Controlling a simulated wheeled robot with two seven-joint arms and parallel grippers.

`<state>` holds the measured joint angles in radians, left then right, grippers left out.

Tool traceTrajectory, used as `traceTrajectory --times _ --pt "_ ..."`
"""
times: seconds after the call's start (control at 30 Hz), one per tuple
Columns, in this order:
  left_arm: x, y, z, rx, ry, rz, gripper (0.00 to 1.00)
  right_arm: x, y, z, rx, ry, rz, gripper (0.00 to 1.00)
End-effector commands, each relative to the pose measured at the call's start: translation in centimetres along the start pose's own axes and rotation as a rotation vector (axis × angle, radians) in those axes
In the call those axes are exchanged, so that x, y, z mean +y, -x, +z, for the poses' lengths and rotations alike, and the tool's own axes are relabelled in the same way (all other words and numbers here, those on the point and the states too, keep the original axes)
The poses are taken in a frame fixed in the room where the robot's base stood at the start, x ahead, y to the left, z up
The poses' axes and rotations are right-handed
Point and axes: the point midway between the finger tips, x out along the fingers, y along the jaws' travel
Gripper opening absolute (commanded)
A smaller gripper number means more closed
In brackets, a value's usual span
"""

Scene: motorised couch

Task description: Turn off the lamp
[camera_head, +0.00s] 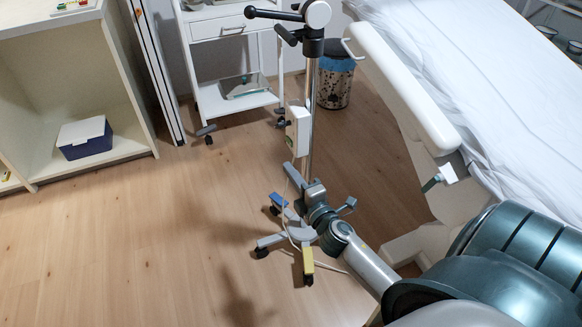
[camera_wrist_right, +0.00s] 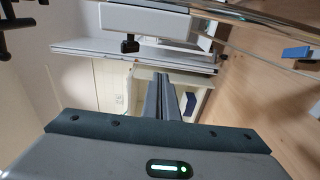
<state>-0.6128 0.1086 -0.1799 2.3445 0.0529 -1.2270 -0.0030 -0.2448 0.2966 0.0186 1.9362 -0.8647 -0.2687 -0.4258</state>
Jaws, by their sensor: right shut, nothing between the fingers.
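The lamp's upright metal pole (camera_head: 309,95) stands on a wheeled base (camera_head: 300,232), with a black joint and arm (camera_head: 314,30) at the top. The lamp head itself is out of view. A white box (camera_head: 298,130) with a small dark knob (camera_head: 281,123) is fixed to the pole. The right wrist view shows the white box (camera_wrist_right: 165,20) and its black knob (camera_wrist_right: 130,44) near the top. My right gripper (camera_head: 291,172) is shut and empty, below the box and apart from it. Its fingers (camera_wrist_right: 163,88) are together in the wrist view. My left gripper is not in view.
A bed or couch (camera_head: 470,80) with a white armrest (camera_head: 400,85) stands at the right. A white trolley (camera_head: 230,100), a bin (camera_head: 335,85) and an open shelf (camera_head: 130,145) holding a blue box (camera_head: 85,138) stand behind. The wooden floor at left is clear.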

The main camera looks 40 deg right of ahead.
Motion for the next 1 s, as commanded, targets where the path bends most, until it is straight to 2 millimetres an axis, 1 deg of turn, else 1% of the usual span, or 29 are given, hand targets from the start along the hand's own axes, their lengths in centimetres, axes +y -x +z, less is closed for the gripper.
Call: traceTrajectory --times 0.17,0.57,0.7,0.8,1.0 --pt "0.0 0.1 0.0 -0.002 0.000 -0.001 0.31 0.1 -2.3 0.1 0.000 0.002 0.001 0.00" --pt "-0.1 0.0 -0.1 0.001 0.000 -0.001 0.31 0.1 -9.1 0.1 -0.001 0.002 0.001 0.00" --pt "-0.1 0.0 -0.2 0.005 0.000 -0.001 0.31 0.0 -9.4 2.1 -0.002 0.003 -0.001 0.00" --pt "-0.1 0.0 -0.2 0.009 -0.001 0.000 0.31 -0.1 -9.6 3.1 -0.001 0.002 -0.002 0.00" --pt "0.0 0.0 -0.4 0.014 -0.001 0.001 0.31 0.0 -9.8 3.9 0.000 0.000 -0.001 0.00"
